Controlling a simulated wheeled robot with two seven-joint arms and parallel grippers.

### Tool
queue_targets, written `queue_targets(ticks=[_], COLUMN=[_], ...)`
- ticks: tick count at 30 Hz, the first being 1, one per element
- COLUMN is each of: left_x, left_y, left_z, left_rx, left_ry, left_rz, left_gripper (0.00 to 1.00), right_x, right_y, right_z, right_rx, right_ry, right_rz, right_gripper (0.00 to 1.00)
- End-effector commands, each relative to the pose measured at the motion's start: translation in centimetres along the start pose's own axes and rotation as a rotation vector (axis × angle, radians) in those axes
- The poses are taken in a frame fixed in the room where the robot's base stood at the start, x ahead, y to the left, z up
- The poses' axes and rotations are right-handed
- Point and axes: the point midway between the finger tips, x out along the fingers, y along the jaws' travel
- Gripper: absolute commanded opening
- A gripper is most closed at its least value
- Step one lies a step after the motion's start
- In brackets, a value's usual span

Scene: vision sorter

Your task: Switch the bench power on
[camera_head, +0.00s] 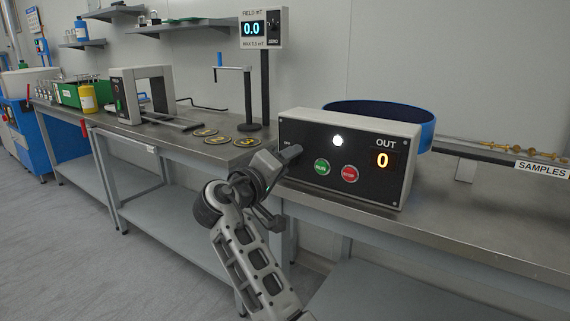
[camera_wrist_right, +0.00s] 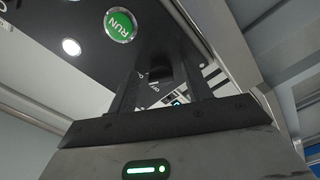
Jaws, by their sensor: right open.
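The control box (camera_head: 345,158) stands on the bench with a black front panel. It carries a green RUN button (camera_head: 321,168), a red STOP button (camera_head: 350,173), a lit white lamp (camera_head: 338,141) and an OUT display (camera_head: 382,160) reading 0. My right gripper (camera_head: 292,153) is at the panel's left end and hides that part of it. In the right wrist view, its open fingers stand either side of a dark knob or switch (camera_wrist_right: 160,72) on the panel, with small marks beside it. Contact cannot be told. The RUN button (camera_wrist_right: 121,25) shows there too. My left gripper is not in view.
A blue round bin (camera_head: 385,112) stands behind the box, and a SAMPLES rail (camera_head: 500,156) is at the right. A field meter (camera_head: 263,28) reading 0.0 stands on a post to the left. Numbered discs (camera_head: 218,140) lie on the left bench. The front bench strip is clear.

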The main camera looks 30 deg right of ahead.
Motion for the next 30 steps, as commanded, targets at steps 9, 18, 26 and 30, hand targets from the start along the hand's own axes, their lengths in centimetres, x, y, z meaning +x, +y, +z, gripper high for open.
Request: queue_targets(ticks=[9,18,26,30], left_x=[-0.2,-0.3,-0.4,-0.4], left_y=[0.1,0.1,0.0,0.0], left_z=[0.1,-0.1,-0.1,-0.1], left_rx=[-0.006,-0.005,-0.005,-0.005], left_ry=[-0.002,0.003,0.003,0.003], left_rz=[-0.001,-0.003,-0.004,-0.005], left_gripper=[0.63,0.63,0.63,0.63], right_x=[-2.8,-10.1,-14.7,-15.7], right_y=[-0.1,-0.1,-0.1,0.0], right_z=[0.0,0.0,0.0,0.0], right_rx=[0.0,-0.001,-0.001,0.0], right_ry=[0.002,0.002,0.001,0.0], right_rz=[-0.004,-0.004,-0.003,-0.001], right_gripper=[0.5,0.5,0.5,0.5])
